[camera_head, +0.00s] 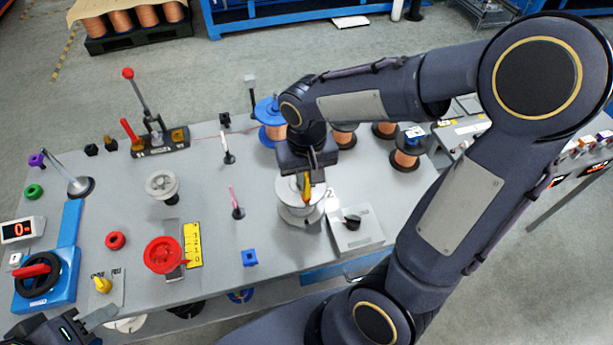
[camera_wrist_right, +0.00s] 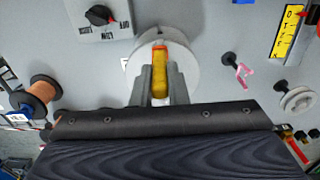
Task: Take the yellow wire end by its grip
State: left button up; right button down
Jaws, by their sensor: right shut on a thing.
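The yellow grip of the wire end (camera_head: 306,187) stands upright over a pale grey spool (camera_head: 300,213), with an orange-red tip. My right gripper (camera_head: 308,180) is above that spool, shut on the yellow grip. In the right wrist view the yellow grip (camera_wrist_right: 160,82) sits between the two fingers of my right gripper (camera_wrist_right: 160,90), with the round spool (camera_wrist_right: 186,65) behind it. The wire itself is too small to make out. My left gripper (camera_head: 96,320) is at the bottom left corner, partly cut off, and its opening is unclear.
A grey box with a black knob (camera_head: 356,232) stands right of the spool. A pink-topped post (camera_head: 236,205), a red pulley (camera_head: 164,255), a grey pulley (camera_head: 161,185) and a yellow scale (camera_head: 193,245) stand to the left. Copper spools (camera_head: 405,152) stand behind.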

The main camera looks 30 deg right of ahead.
aim_at(306, 174)
jog(key=shift+r, duration=0.35)
jog(key=shift+r+p, duration=0.5)
jog(key=shift+p, duration=0.1)
jog(key=shift+r, duration=0.1)
dwell(0.4)
jog(key=shift+r+p, duration=0.6)
jog(key=shift+r, duration=0.05)
